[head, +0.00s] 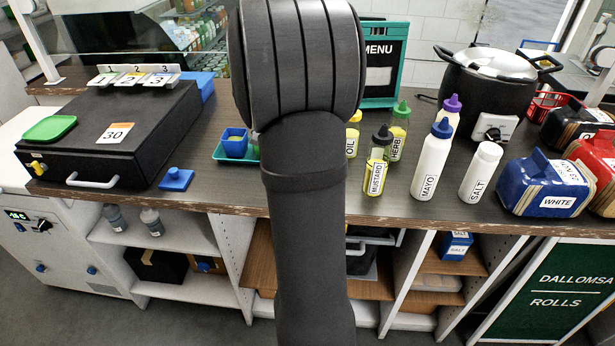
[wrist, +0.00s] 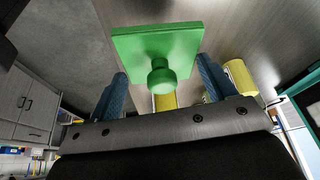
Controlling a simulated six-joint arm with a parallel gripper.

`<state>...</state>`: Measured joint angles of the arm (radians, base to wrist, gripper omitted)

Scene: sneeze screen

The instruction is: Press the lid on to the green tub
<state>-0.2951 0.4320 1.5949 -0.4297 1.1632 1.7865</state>
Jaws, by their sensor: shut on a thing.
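A square green lid (wrist: 158,42) with a round knob facing the wrist camera shows in the wrist view, at the ends of the blue fingers. My gripper (wrist: 162,72) is shut on this lid, though the exact contact at the knob is hard to see. In the head view my own arm fills the middle and hides the gripper and the lid.
A blue tub (head: 235,143) stands on a teal tray (head: 219,156), left of my arm. A blue lid (head: 176,180) lies near the front edge. A black box (head: 120,125) bears a green flat piece (head: 50,128). Bottles like the mustard (head: 376,172) and mayo (head: 431,165) crowd the right.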

